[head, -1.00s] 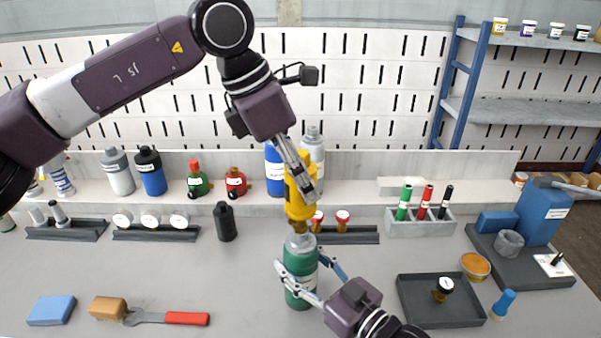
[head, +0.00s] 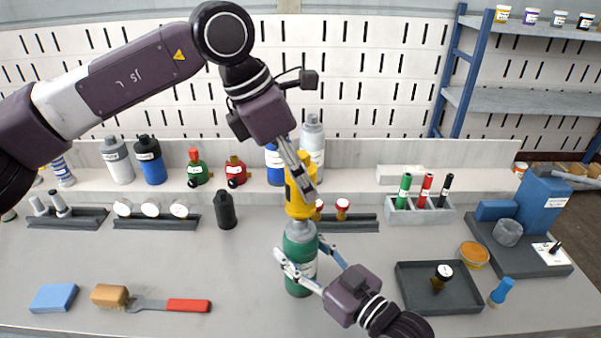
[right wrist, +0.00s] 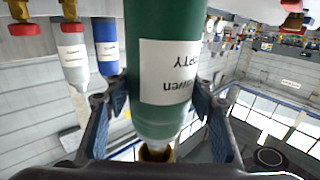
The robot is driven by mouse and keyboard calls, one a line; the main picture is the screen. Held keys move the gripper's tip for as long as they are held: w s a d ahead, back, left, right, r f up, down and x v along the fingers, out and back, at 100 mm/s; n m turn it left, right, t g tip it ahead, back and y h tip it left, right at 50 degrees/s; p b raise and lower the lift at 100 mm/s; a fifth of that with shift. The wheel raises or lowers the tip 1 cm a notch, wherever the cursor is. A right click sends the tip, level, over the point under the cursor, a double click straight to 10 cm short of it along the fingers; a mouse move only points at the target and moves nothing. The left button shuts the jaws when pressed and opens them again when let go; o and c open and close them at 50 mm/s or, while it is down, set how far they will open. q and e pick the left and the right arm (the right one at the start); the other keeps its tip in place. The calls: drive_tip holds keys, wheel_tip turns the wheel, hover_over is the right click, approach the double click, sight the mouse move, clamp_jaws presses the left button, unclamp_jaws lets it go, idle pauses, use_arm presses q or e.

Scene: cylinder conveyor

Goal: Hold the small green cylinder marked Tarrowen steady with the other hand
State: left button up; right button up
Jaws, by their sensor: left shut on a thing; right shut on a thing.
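The green cylinder (head: 299,280) with a grey shoulder stands upright on the bench. In the right wrist view the cylinder (right wrist: 165,22) appears upside down, with a white label ending in "wen". My right gripper (head: 308,263) is shut around its body, with blue-grey fingers on either side. My left gripper (head: 306,180) is shut on a yellow object (head: 298,207) directly above the cylinder's neck. The yellow object's lower end meets or nearly meets the cylinder top; whether they touch is unclear. The cylinder's valve is mostly hidden in the head view.
A dark tray (head: 466,300) with a gauge lies to the right. A black bottle (head: 225,211) and gauge racks stand behind to the left. A blue sponge (head: 53,298), brush and red-handled tool (head: 188,306) lie at front left. More cylinders line the back ledge.

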sight(301, 197)
use_arm(q)
drive_tip(key=shift+f, duration=2.15)
drive_tip(key=o, duration=0.6)
drive_tip(key=c, duration=0.7)
drive_tip(key=o, duration=1.2)
drive_tip(key=shift+r, duration=0.1)
drive_tip(key=shift+r, duration=1.15)
drive_tip(key=shift+f, duration=0.1)
drive_tip(key=shift+f, duration=1.15)
